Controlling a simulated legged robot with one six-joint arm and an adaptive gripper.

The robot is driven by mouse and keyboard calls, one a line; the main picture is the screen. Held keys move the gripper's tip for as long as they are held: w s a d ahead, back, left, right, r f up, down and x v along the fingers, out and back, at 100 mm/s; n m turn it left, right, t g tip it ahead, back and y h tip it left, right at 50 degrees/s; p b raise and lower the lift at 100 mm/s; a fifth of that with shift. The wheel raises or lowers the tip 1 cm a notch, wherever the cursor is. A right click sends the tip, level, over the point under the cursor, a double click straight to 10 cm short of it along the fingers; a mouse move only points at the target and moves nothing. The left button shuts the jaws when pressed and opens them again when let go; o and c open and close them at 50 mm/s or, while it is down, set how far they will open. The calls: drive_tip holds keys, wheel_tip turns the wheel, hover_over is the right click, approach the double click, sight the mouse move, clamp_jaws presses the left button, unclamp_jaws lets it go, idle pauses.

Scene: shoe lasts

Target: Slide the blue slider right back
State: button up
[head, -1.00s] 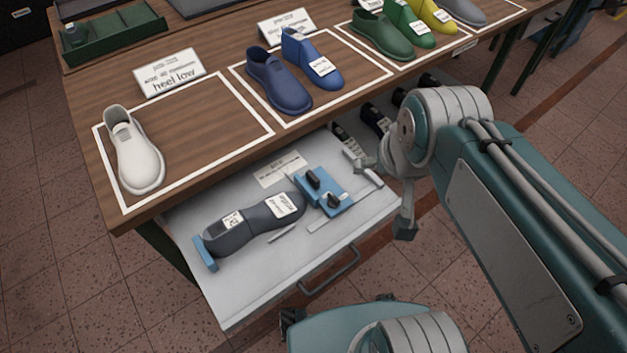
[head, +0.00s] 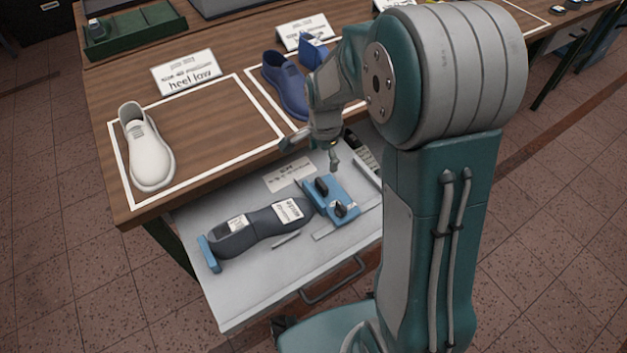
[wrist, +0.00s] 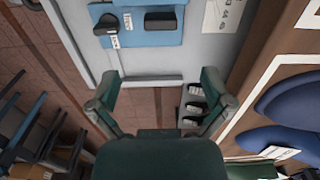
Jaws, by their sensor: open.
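The blue slider (head: 350,194) is a flat block with two black knobs at the right part of the open drawer. It also shows at the top of the wrist view (wrist: 145,38). A dark grey shoe last (head: 262,222) with white labels lies left of it, between it and a small blue end stop (head: 208,254). The last's right end is at the slider's left edge; I cannot tell whether they touch. My gripper (head: 311,151) is open and empty, above the drawer's back, behind the slider and apart from it. The wrist view shows its spread fingers (wrist: 158,95).
The pale drawer (head: 240,300) has a front handle (head: 334,283). A paper label (head: 289,174) lies behind the slider.

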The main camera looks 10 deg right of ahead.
sight(321, 183)
drive_tip(key=shift+w+a+f, duration=0.1)
drive_tip(key=shift+w+f, duration=0.05)
drive_tip(key=shift+f, duration=0.45)
wheel_tip(321, 183, down, 10)
drive_tip(key=shift+f, duration=0.1)
drive_tip(key=c, duration=1.3)
drive_tip(key=d, duration=0.2)
drive_tip(key=w+d, duration=0.1)
drive_tip(key=d, duration=0.2)
drive_tip(key=w+d, duration=0.1)
drive_tip(key=d, duration=0.2)
drive_tip(key=shift+w, duration=0.25)
